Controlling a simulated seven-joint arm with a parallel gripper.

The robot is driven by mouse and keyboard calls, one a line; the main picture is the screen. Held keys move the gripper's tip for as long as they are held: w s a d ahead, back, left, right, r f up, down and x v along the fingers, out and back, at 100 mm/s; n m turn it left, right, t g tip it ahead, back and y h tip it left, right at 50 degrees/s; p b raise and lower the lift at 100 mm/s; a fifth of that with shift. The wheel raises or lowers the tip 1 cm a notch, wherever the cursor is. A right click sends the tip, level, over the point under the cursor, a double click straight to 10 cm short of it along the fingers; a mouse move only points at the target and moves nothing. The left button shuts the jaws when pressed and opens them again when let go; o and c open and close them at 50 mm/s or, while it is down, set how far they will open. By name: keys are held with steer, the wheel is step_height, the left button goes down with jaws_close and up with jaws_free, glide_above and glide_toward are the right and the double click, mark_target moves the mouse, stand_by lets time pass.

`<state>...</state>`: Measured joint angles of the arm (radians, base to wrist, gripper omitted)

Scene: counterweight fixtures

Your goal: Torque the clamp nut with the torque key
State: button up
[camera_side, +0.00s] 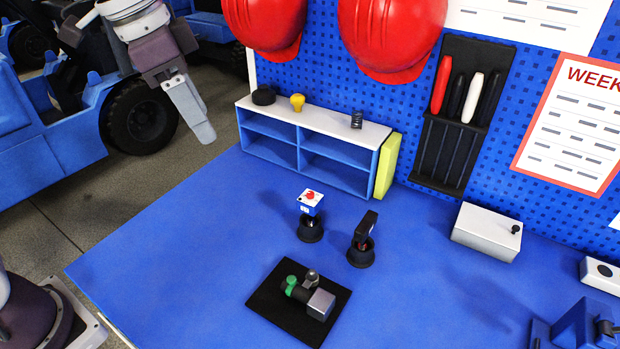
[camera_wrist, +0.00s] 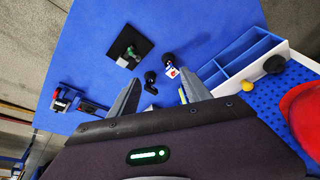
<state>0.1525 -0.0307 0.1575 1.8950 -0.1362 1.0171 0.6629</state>
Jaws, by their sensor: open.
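My gripper (camera_side: 201,130) hangs open and empty at the upper left, high above the floor beyond the bench edge; its two spread fingers show in the wrist view (camera_wrist: 161,76). On the bench, a black mat (camera_side: 266,310) bears a small clamp fixture (camera_side: 300,293) with a green part, a dark upright knob or nut and a grey block. Behind it, two tools stand upright in round black holders. One has a white-and-blue top with a red mark (camera_side: 311,200); the other has a black head (camera_side: 367,228). I cannot tell which is the torque key.
A blue shelf with a white top (camera_side: 316,122) stands at the back, bearing small items. A white box (camera_side: 487,232) and blue vise (camera_side: 577,328) stand right. Red helmets (camera_side: 392,35) and a tool rack (camera_side: 459,115) hang on the pegboard. The bench's left front is clear.

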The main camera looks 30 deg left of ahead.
steer(key=w+d+f+m+g, duration=0.25)
steer(key=w+f+m, duration=0.35)
steer(key=w, duration=0.6)
steer(key=m+y, duration=0.1)
steer(key=m, duration=0.4)
glide_above(310, 193)
steer(key=shift+g, duration=0.25)
step_height(310, 193, down, 14)
steer(key=shift+r, duration=0.1)
step_height(310, 193, down, 9)
steer(key=shift+f, duration=0.1)
steer(key=shift+c, duration=0.3)
jaws_close()
